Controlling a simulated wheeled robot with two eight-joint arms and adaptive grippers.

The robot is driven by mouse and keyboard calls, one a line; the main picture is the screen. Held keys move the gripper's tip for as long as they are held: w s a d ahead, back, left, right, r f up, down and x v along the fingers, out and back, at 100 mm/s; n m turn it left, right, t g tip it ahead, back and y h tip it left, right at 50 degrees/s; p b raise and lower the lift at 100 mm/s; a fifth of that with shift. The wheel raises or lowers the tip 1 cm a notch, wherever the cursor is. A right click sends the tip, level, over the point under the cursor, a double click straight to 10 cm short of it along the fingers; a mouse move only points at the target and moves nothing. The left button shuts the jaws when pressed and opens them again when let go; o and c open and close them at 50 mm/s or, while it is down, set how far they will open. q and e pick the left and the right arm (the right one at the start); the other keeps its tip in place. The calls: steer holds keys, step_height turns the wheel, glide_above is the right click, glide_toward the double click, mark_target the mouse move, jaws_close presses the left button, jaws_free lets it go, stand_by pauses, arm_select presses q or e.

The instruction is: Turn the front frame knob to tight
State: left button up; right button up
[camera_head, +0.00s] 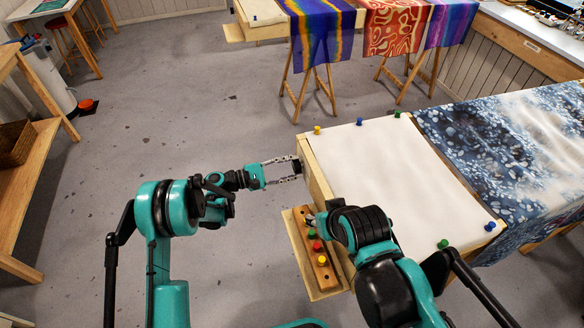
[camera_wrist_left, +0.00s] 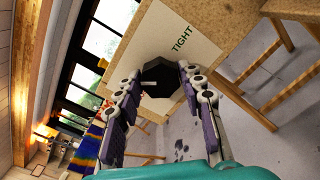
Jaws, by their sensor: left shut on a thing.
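The front frame knob (camera_wrist_left: 163,84) is a black, many-sided knob on the wooden end of the frame. A pale mark shows on its left part in the left wrist view. The word TIGHT (camera_wrist_left: 182,39) is printed on a pale plate, above and right of the knob. My left gripper (camera_head: 299,166) is at the frame's front left end, with its fingers shut on the knob's two sides. The knob shows as a dark shape (camera_head: 297,166) in the head view. My right gripper (camera_head: 309,219) is near the pin ledge, mostly hidden behind its own wrist.
White cloth (camera_head: 390,170) is stretched on the frame, with several coloured pins along its edges. A ledge (camera_head: 327,290) with several coloured pins juts out below the left gripper. Blue patterned cloth (camera_head: 510,145) lies to the right.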

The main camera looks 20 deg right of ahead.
arm_select(q)
steer(key=m, duration=1.4)
steer(key=shift+m, duration=0.3)
steer(key=m, duration=0.5)
steer(key=shift+f, duration=0.1)
steer(key=m, duration=0.5)
steer(key=shift+m, duration=0.3)
steer(key=o, duration=1.2)
steer(key=shift+c, duration=0.2)
